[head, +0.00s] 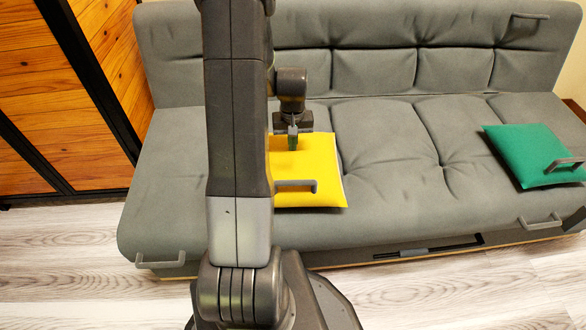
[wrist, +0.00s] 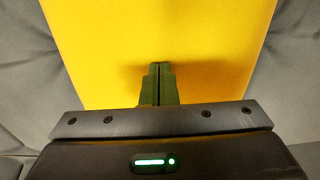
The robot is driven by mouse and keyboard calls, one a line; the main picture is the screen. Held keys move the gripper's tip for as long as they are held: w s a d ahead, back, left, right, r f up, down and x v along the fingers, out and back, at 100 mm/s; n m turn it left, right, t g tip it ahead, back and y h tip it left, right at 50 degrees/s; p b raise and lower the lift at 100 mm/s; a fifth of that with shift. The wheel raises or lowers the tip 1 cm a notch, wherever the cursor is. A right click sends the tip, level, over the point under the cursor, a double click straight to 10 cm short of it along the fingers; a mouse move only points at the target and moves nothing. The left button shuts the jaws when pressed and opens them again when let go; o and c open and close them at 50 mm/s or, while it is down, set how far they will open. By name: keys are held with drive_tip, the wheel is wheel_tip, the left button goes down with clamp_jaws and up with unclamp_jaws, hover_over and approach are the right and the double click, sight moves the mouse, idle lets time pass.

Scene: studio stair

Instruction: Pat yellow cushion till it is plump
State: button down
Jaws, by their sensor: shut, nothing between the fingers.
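The yellow cushion (head: 318,163) lies flat on the seat of the grey sofa, left of the seat's middle. A grey handle sits on its near part, and my arm hides its left side. My gripper (head: 292,145) points down at the far part of the cushion. In the wrist view the cushion (wrist: 215,50) fills most of the picture. There my gripper's fingertips (wrist: 158,66) are shut together with nothing between them. They are at or just above the cushion's surface, with a faint shadow by the tips. I cannot tell whether they touch it.
The grey sofa (head: 385,150) has a tufted seat and back, with several handles on it. A green cushion (head: 530,155) with a handle lies at the seat's right end. The seat between the cushions is clear. A wooden panelled wall (head: 60,100) stands at the left.

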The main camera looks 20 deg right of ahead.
drive_tip(key=shift+r+p, duration=1.25)
drive_tip(key=shift+r, duration=0.2)
wheel_tip(320, 180, up, 5)
drive_tip(key=p, duration=0.3)
drive_tip(key=shift+p, duration=0.35)
wheel_tip(320, 180, down, 8)
drive_tip(key=b, duration=0.6)
